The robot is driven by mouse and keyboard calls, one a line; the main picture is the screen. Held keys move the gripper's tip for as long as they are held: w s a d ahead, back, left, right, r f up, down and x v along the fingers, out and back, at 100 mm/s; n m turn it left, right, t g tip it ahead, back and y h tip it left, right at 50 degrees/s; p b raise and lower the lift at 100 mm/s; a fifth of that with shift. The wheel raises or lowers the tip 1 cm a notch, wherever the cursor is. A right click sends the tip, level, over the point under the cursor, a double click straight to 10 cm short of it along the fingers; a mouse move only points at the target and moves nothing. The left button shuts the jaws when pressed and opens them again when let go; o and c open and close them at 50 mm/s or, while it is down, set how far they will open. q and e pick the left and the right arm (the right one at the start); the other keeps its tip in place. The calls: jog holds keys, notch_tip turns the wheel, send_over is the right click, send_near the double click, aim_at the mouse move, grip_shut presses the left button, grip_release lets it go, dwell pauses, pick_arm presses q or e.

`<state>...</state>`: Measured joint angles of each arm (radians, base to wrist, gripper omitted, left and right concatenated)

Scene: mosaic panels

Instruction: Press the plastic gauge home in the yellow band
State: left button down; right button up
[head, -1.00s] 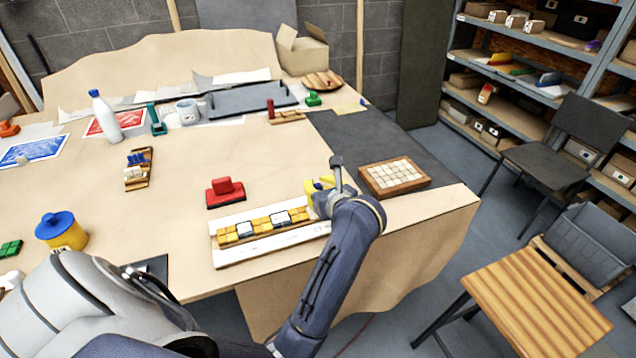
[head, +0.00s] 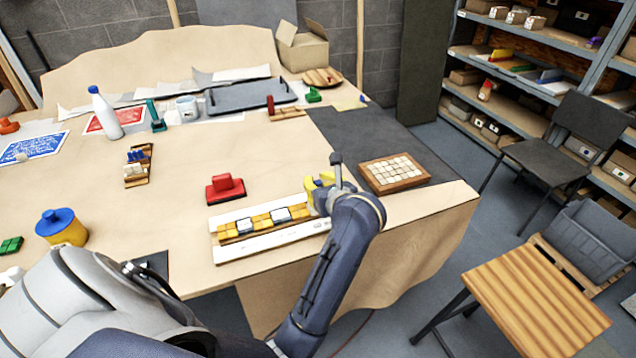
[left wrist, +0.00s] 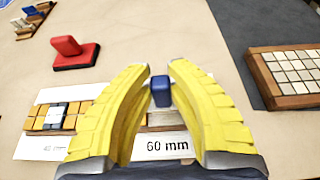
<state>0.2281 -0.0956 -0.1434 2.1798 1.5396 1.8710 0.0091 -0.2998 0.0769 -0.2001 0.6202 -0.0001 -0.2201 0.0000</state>
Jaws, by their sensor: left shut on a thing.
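The yellow band (head: 266,219) is a row of yellow tiles with a few pale ones, set in a white strip (head: 228,251) near the table's front edge. My left gripper (head: 322,182), with yellow fingers, is low over the strip's right end. In the left wrist view its fingers (left wrist: 158,75) are shut on a small blue piece (left wrist: 160,91), which I take to be the plastic gauge. The printed label "60 mm" (left wrist: 167,145) lies just below it. The fingers hide part of the strip, and I cannot tell how deep the gauge sits. My right gripper is not in view.
A red block with a handle (head: 225,190) stands just behind the strip. A wood-framed tray of pale tiles (head: 394,172) lies right of the gripper. A yellow jar with a blue lid (head: 62,229) stands at the left. The middle of the table is mostly clear.

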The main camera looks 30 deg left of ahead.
pick_arm(q)
jog(key=shift+f, duration=1.05)
dwell(0.7)
